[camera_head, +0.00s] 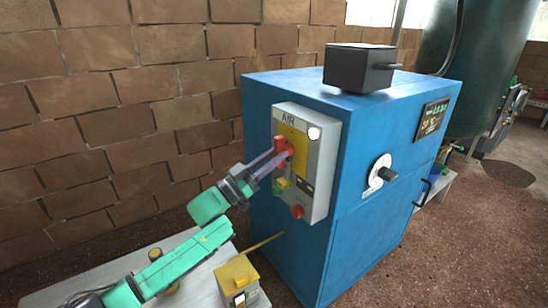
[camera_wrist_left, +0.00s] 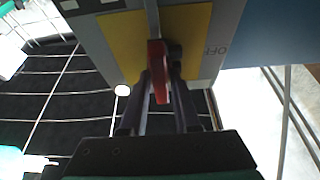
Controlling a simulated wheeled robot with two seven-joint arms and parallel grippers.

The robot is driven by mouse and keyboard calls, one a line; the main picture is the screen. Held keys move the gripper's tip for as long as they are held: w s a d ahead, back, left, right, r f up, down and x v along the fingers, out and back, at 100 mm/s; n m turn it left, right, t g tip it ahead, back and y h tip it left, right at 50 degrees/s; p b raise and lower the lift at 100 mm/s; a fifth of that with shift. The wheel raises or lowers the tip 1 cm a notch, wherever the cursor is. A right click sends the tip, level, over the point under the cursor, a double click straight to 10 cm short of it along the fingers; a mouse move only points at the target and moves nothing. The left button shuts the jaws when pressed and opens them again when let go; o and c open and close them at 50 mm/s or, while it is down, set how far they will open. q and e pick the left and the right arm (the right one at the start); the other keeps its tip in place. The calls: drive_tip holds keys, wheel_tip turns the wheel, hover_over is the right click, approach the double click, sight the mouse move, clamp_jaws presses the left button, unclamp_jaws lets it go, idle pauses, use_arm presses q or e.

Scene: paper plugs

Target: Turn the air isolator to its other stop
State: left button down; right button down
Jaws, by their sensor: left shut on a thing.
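The air isolator's red handle (camera_head: 284,147) is on the yellow plate of a grey panel marked AIR (camera_head: 319,155), on the side of the blue cabinet. My left gripper (camera_head: 272,160) reaches it from the lower left and partly covers it. In the left wrist view the red handle (camera_wrist_left: 157,72) is between the two dark fingers of my left gripper (camera_wrist_left: 160,85), which is shut on it. Lettering, seemingly "OFF", shows sideways on the plate to its right. My right gripper is not in view.
A red knob (camera_head: 297,212) is low on the panel, below a small yellow and green part (camera_head: 281,186). The blue cabinet (camera_head: 366,225) carries a dark box (camera_head: 358,68) on top and a dial (camera_head: 379,173). A yellow-topped box (camera_head: 237,275) stands on the low table.

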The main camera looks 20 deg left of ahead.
use_arm(q)
drive_tip(key=c, duration=0.8)
unclamp_jaws()
drive_tip(key=shift+o, duration=0.2)
drive_tip(key=v, duration=1.4)
drive_tip(key=shift+s+a, duration=0.25)
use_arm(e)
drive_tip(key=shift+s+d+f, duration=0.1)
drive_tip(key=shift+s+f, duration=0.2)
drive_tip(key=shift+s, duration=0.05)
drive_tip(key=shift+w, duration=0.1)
